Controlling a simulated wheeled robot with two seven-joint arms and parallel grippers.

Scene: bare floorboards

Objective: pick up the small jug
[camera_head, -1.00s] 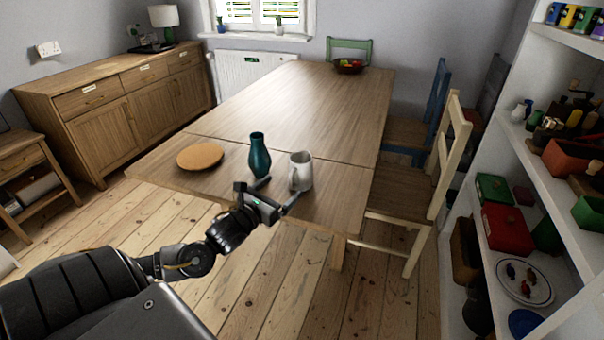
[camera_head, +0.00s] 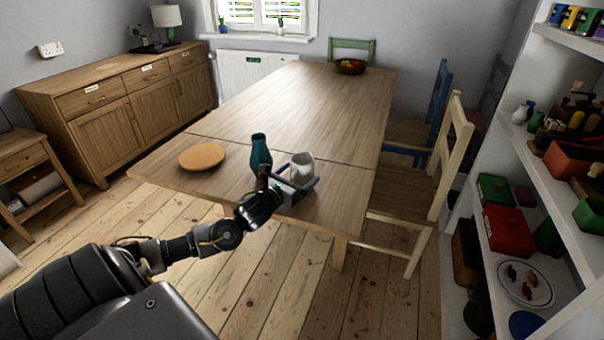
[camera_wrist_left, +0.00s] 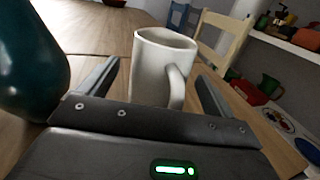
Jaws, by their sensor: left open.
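The small jug (camera_head: 302,167) is white-grey with a handle and stands upright near the front edge of the wooden table (camera_head: 270,110). In the left wrist view the jug (camera_wrist_left: 160,65) is between the two open fingers, with its handle towards the right finger. My left gripper (camera_head: 298,178) is open around the jug; the lower part of the jug is hidden by it. In the wrist view the gripper (camera_wrist_left: 158,90) shows a gap to the jug on each side. My right gripper is not in view.
A dark teal vase (camera_head: 260,150) stands close to the left of the jug and gripper; it also fills the left of the wrist view (camera_wrist_left: 28,60). A round cork mat (camera_head: 202,157) lies further left. A cream chair (camera_head: 435,165) stands at the table's right side.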

